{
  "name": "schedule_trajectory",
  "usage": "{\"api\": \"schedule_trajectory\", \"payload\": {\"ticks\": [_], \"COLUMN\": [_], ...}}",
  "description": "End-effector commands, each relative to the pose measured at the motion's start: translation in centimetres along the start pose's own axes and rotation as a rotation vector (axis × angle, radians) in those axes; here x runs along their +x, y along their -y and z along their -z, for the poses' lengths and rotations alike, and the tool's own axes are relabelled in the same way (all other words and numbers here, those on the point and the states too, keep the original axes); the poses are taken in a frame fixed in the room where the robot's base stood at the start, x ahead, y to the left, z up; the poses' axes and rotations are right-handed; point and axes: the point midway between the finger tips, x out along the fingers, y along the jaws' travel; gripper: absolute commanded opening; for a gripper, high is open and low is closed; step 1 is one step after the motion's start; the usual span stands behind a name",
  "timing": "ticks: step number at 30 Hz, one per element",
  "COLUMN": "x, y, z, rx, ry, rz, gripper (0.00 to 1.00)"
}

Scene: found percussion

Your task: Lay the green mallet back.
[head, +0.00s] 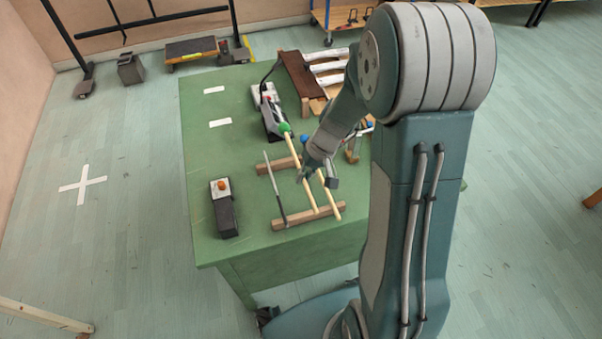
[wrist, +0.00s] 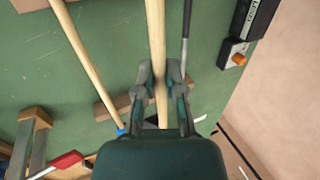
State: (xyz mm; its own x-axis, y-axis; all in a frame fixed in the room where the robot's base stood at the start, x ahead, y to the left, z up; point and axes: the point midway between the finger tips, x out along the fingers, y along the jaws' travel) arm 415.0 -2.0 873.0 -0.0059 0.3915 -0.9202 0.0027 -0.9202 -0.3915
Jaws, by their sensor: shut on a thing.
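The green mallet has a green head (head: 284,128) and a pale wooden handle (head: 307,187) on the green table (head: 205,150). My gripper (head: 309,174) is shut on the handle, which also shows between the fingers (wrist: 160,72) in the wrist view (wrist: 157,30). The handle runs across two wooden bars (head: 309,216); I cannot tell whether it touches them. A blue-headed mallet (head: 331,199) lies to its right in the head view, and a thin grey rod (head: 274,188) to its left. The green head is hidden in the wrist view.
A dark box with an orange knob (head: 224,208) stands left of the bars. A dark device (head: 272,116) sits close to the green head. A slatted instrument (head: 305,78) is at the back. The table's left side is mostly clear.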

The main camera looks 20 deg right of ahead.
Motion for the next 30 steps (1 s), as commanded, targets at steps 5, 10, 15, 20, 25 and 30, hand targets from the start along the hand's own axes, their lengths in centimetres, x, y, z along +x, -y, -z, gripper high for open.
{"api": "schedule_trajectory", "payload": {"ticks": [5,10,15,20,25,30], "x": [0.1,1.1,2.7,4.2,5.4,5.8], "y": [0.1,-0.3,-1.0,-1.6,-2.1,-2.4], "z": [0.0,0.0,0.0,0.0,0.0,0.1], "rx": [0.0,0.003,0.003,0.003,0.002,0.002], "ry": [0.0,0.002,0.002,0.003,0.001,-0.001], "rz": [0.0,0.001,0.001,0.001,0.001,0.0], "gripper": [0.0,0.0,0.0,0.0,0.0,0.0]}}
